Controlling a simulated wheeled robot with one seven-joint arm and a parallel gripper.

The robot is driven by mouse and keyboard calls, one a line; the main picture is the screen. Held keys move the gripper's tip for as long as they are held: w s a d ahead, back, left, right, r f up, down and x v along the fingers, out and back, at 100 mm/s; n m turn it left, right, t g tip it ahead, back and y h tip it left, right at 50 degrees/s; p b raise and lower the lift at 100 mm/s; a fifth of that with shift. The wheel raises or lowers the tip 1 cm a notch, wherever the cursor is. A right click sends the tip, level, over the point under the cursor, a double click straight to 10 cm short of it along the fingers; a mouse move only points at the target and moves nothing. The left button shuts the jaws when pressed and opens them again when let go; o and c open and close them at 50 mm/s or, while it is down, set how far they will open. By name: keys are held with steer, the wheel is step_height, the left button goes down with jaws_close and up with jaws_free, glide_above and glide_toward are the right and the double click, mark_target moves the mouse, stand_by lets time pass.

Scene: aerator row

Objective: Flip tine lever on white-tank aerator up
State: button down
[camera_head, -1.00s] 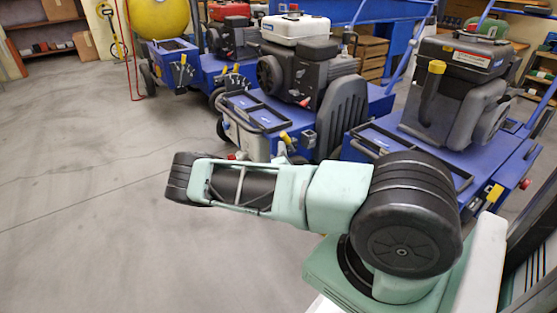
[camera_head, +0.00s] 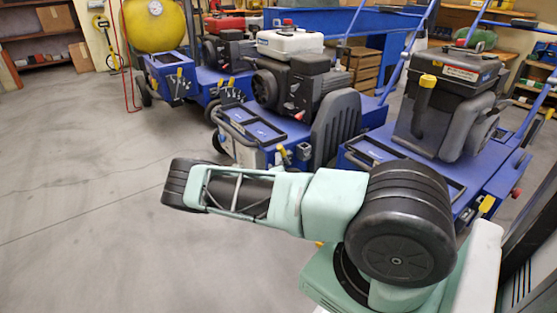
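The white-tank aerator stands in the middle of the view, with a white tank (camera_head: 290,42) over a dark engine on a blue body (camera_head: 262,130). A yellow-tipped lever (camera_head: 283,153) shows at its front, low beside the dark rounded guard. The lever is small here, and I cannot tell which way it is set. My arm reaches leftward across the picture in front of this aerator, apart from it as far as I can see. My gripper does not show.
A black-engine aerator (camera_head: 455,72) stands close on the right. A red-tank aerator (camera_head: 232,25) and a yellow-tank machine (camera_head: 155,24) stand behind to the left. Bare concrete floor (camera_head: 75,180) lies open on the left. Shelves (camera_head: 38,47) and wooden crates are further back.

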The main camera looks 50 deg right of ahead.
steer(key=shift+s+d+r+m+g+p, duration=0.1)
steer(key=shift+d+r+m+g+p, duration=0.4)
steer(key=shift+p, duration=0.6)
steer(key=shift+s+d+r+m+g+p, duration=0.1)
steer(key=shift+d+r+m+g+p, duration=0.1)
steer(key=shift+r+m+p, duration=0.7)
steer(key=shift+s+d+r+m+g+y+p, duration=0.15)
steer(key=shift+d+m+g+y+p, duration=0.45)
steer(key=shift+p, duration=1.2)
steer(key=shift+s+d+f+m+g+y+p, duration=0.1)
steer(key=shift+s+d+m+g+y+p, duration=0.15)
steer(key=shift+d+m+y+p, duration=0.85)
steer(key=shift+s+d+r+m+g+y+p, duration=0.1)
steer(key=shift+s+d+m+g+y+p, duration=0.2)
steer(key=shift+d+m+p, duration=1.55)
steer(key=shift+a+n+p, duration=0.55)
steer(key=shift+n+p, duration=0.15)
steer(key=shift+n, duration=0.05)
